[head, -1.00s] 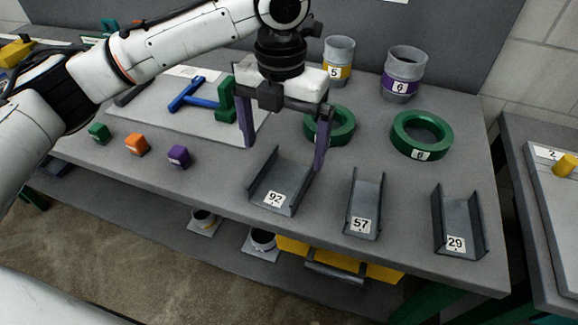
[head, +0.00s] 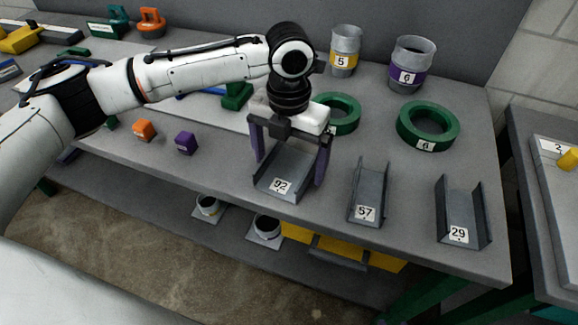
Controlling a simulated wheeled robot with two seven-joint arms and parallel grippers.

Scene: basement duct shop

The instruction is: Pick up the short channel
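Three grey U-shaped metal channels lie along the front of the bench: one labelled 92 (head: 283,170), one labelled 57 (head: 369,190) and one labelled 29 (head: 462,212). No label says "short"; channel 92 looks widest and 57 narrowest. My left gripper (head: 289,165) points down over channel 92 with its purple fingers wide apart, one near each side wall. I cannot tell whether the fingers touch the walls. The gripper body hides the far end of channel 92. My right gripper is not in view.
Green rings (head: 426,126) and cans labelled 5 (head: 345,50) and 6 (head: 411,62) stand behind the channels. An orange block (head: 144,130) and a purple block (head: 186,143) sit left. Yellow bins (head: 380,263) are on the lower shelf. A second table (head: 530,170) stands right.

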